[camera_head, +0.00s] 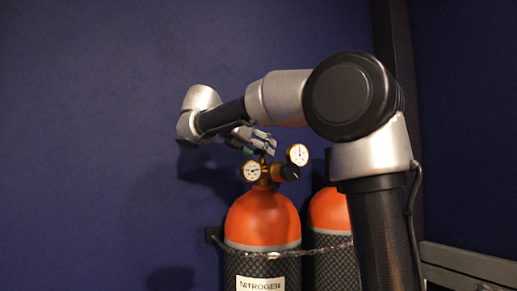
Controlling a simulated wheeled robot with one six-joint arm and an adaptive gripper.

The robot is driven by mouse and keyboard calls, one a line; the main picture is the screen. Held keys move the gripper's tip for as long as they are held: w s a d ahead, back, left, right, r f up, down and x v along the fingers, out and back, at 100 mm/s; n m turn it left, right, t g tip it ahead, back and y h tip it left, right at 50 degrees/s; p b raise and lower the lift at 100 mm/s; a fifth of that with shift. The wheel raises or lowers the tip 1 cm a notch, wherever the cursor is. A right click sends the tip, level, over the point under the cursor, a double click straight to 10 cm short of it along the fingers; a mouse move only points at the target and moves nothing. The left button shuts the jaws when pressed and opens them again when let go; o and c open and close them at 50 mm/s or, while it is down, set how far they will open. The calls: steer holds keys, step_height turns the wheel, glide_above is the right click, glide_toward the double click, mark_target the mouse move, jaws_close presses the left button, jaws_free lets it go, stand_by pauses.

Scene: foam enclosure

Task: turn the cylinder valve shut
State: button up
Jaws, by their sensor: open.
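The nitrogen cylinder (262,222) stands upright with an orange top, a dark mesh-patterned body and a NITROGEN label. Its brass valve and regulator (266,174) sit on top, with one round gauge (251,171) at left, another gauge (298,155) at upper right and a black knob (290,172) at right. My gripper (268,143) is open, just above the brass fitting, its fingers pointing to the right. It looks empty. Whether it touches the valve cannot be told, and the top of the valve is partly hidden behind the fingers.
A second orange-topped cylinder (329,212) stands just to the right, partly hidden by my arm. A chain (275,254) runs across both cylinders from a wall bracket (212,235). A dark blue wall is behind. A grey rail (468,262) is at lower right. The left side is clear.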

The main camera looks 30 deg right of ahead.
steer(key=c, duration=1)
steer(key=shift+w+a+m+g+h, duration=0.1)
steer(key=shift+w+m+g+h, duration=0.1)
steer(key=shift+m+g, duration=0.35)
steer(key=shift+w+m+g+h, duration=0.1)
steer(key=shift+m+g+h, duration=0.1)
steer(key=shift+m+g, duration=0.85)
steer(key=shift+g, duration=0.2)
steer(key=shift+s, duration=0.1)
steer(key=o, duration=1)
steer(key=v, duration=1.2)
steer(key=shift+f, duration=0.25)
